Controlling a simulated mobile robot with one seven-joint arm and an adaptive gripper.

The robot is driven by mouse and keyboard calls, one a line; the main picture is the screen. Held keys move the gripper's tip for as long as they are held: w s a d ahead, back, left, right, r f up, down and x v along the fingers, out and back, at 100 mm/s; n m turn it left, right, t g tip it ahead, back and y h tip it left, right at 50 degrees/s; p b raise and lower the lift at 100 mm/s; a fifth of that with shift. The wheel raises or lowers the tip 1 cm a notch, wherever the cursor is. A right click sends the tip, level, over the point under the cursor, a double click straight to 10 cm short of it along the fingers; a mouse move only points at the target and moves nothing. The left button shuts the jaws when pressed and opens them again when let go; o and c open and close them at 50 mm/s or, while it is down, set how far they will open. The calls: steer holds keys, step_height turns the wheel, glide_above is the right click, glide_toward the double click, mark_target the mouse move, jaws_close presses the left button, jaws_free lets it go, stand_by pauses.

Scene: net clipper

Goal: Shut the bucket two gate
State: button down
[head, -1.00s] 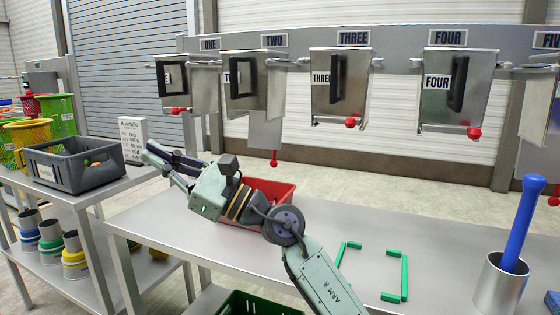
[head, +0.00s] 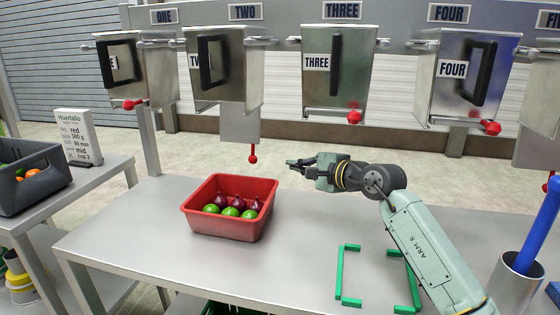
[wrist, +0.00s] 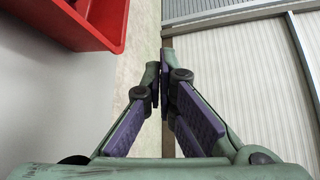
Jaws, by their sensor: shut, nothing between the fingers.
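Bucket two (head: 222,75) is a metal hopper with a black handle, hanging under the sign TWO (head: 245,12). Its gate (head: 240,125) is a metal plate hanging straight down below the bucket, with a red ball (head: 253,153) on a short stem at its lower end. My gripper (head: 291,163) is shut and empty. It points left, just right of the red ball and slightly lower in the head view, with a visible gap. In the wrist view the closed fingertips (wrist: 160,75) show; the gate and ball are not visible there.
A red crate (head: 205,225) with limes and dark red onions stands on the table below bucket two. Buckets one (head: 140,70), three (head: 338,70) and four (head: 468,75) hang alongside, their red knobs close beneath. Green corner strips (head: 340,275) lie front right.

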steer(key=w+a+p, duration=0.4)
steer(key=a, duration=0.3)
steer(key=shift+a+f, duration=0.25)
steer(key=shift+f, duration=0.05)
stand_by(0.3)
